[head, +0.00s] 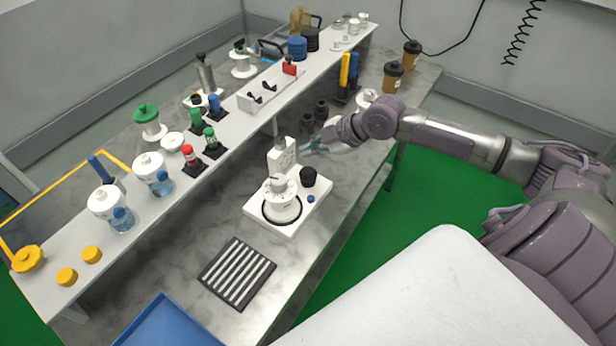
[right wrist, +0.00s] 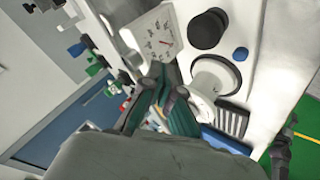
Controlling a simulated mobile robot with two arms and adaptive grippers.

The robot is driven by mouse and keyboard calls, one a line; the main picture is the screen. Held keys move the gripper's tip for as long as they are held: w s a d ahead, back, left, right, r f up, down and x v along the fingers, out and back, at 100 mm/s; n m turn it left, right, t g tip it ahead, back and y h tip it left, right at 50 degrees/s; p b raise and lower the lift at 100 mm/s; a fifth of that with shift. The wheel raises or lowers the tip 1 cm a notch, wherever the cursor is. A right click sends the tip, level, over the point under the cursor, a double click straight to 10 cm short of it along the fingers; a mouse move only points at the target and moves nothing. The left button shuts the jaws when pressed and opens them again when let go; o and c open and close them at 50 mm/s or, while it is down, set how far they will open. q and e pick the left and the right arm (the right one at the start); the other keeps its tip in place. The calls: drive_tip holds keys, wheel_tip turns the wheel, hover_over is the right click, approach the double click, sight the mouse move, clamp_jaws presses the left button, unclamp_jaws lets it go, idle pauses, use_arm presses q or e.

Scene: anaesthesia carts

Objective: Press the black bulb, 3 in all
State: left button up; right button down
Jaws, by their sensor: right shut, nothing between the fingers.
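The black bulb (head: 308,176) stands on the white base (head: 302,211) of a white device with a round dial canister (head: 280,200) and an upright gauge (head: 281,158). In the right wrist view the bulb (right wrist: 209,29) shows at the upper middle, beside the gauge (right wrist: 158,38). My right gripper (head: 309,148) is above and behind the bulb, close to the gauge, and apart from the bulb. Its fingers (right wrist: 165,108) are shut and empty. My left gripper is not in view.
A blue knob (head: 311,198) sits on the base near the bulb. A black striped mat (head: 237,273) and a blue tray (head: 168,325) lie in front. A raised shelf (head: 180,186) with bottles runs along the left. Dark jars (head: 321,109) stand behind my right gripper.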

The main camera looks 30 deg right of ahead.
sight(304, 170)
wheel_tip(304, 170, down, 2)
drive_tip(key=shift+f+b, duration=0.15)
drive_tip(key=shift+b, duration=0.4)
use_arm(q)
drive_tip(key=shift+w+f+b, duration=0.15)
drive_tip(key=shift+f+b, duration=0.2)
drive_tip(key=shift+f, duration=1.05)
use_arm(e)
drive_tip(key=shift+f, duration=0.9)
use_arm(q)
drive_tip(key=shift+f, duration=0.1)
use_arm(e)
drive_tip(key=shift+f, duration=0.15)
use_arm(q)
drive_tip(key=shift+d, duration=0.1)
use_arm(e)
drive_tip(key=shift+f, duration=0.3)
